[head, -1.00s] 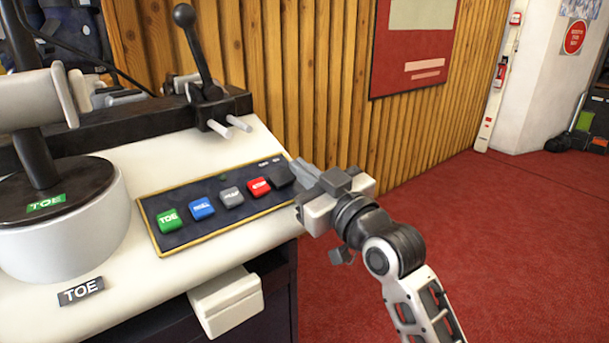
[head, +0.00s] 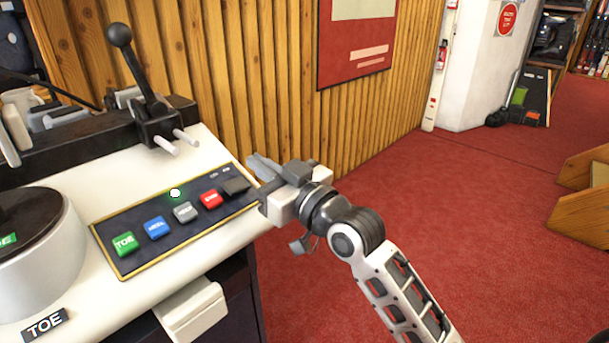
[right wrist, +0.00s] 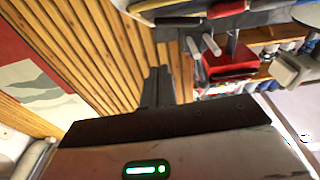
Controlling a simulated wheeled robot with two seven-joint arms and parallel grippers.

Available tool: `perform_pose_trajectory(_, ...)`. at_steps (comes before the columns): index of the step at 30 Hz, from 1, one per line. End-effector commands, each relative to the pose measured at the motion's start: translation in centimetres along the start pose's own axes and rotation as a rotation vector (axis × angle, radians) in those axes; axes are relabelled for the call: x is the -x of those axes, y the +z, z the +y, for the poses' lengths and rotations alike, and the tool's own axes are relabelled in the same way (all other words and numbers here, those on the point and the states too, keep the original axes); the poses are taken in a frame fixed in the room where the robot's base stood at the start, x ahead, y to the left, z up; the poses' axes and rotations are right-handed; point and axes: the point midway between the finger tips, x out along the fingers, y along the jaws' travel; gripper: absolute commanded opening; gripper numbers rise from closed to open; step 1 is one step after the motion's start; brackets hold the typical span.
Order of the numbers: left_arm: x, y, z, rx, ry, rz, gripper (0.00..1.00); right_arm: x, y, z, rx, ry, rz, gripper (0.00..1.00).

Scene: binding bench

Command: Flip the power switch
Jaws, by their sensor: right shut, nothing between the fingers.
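The black power switch (head: 234,187) is at the right end of the dark control panel (head: 140,251), beyond the red button. My left gripper is not in view.
Green (head: 124,244), blue (head: 157,228), grey and red buttons line the panel. A black ball-ended lever (head: 140,70) stands behind it. A white round base (head: 50,270) is at left. Red carpet right of the bench is open; a wooden box (head: 585,195) stands at far right.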

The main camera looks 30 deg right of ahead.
Motion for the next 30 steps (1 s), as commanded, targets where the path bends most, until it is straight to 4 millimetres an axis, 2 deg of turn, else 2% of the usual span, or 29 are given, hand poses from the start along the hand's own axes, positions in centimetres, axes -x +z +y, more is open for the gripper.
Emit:
perform_pose_trajectory(3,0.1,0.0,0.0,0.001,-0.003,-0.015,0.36,3.1,0.0,0.1,0.003,-0.001,-0.006,0.00)
perform_pose_trajectory(6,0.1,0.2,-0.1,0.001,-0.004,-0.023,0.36,5.5,0.0,0.2,0.004,-0.002,-0.006,0.00)
perform_pose_trajectory(12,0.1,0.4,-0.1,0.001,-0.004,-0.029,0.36,8.7,0.1,0.4,0.002,0.000,-0.004,0.00)
perform_pose_trajectory(18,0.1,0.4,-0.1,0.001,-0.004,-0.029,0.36,9.9,0.0,0.5,0.000,-0.001,-0.001,0.00)
perform_pose_trajectory(30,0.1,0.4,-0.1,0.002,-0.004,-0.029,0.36,10.0,0.0,0.5,0.001,0.000,0.001,0.00)
